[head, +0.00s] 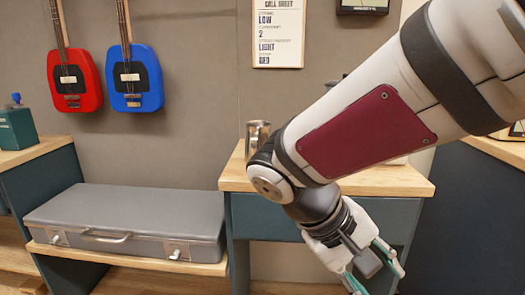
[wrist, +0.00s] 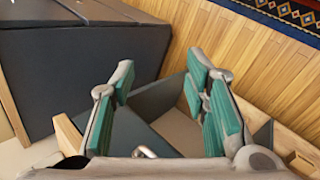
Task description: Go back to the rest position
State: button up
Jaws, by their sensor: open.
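My gripper (head: 376,276) is at the lower right of the head view, in front of the teal-fronted cabinet (head: 265,218), pointing down. In the wrist view my gripper (wrist: 160,90) has its two green-padded fingers spread wide apart, with nothing held between them. Below and between the fingers is an open, box-like space with dark sides and a light brown bottom (wrist: 180,132), which looks like a pulled-out drawer. My arm hides part of the cabinet top in the head view.
A grey case (head: 130,218) lies on a low wooden shelf at the left. A metal mug (head: 257,135) stands on the cabinet top beside my arm. A red guitar (head: 75,80) and a blue guitar (head: 134,78) hang on the wall. Wooden floor (wrist: 225,35) shows at the upper right.

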jog(key=s+d+m+y, duration=0.25)
jog(key=s+y, duration=0.55)
jog(key=s, duration=1)
notch_tip(320, 180, up, 36)
jog(key=t+p, duration=0.4)
jog(key=p, duration=2.9)
jog(key=shift+a+f, duration=0.15)
jog(key=shift+f, duration=0.05)
jog(key=shift+w, duration=0.1)
